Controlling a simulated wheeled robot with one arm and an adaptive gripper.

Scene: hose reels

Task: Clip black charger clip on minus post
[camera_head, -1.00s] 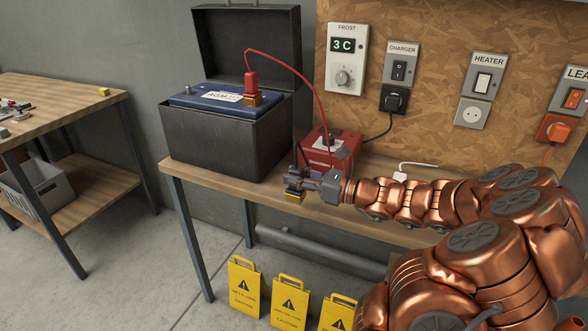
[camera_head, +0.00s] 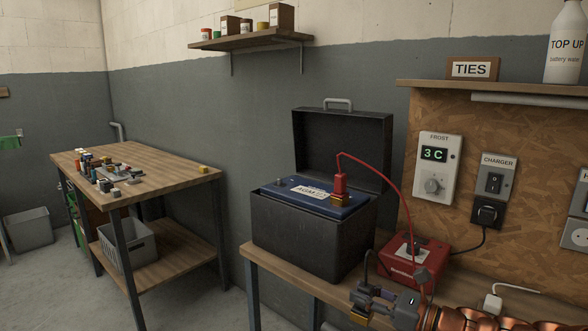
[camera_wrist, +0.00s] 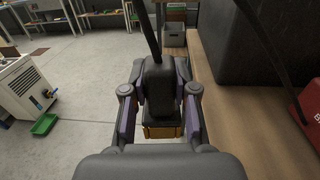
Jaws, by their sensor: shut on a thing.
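My gripper (camera_head: 372,306) is in front of the shelf table's edge, right of the battery box. It is shut on the black charger clip, whose black body (camera_wrist: 159,84) and brass jaws (camera_wrist: 163,131) show between the fingers in the wrist view. A black lead runs from the clip. The blue AGM battery (camera_head: 309,192) sits in an open black box (camera_head: 296,237). The red clip (camera_head: 340,186) is on the battery's right-hand post, with its red lead looping to the red charger (camera_head: 412,255). A grey post (camera_head: 279,182) at the battery's left end is bare.
The box lid (camera_head: 342,148) stands open behind the battery. A wall panel holds the frost control (camera_head: 437,168) and the charger switch (camera_head: 495,178). A wooden workbench (camera_head: 150,165) with small parts stands at left, with floor between it and the box table.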

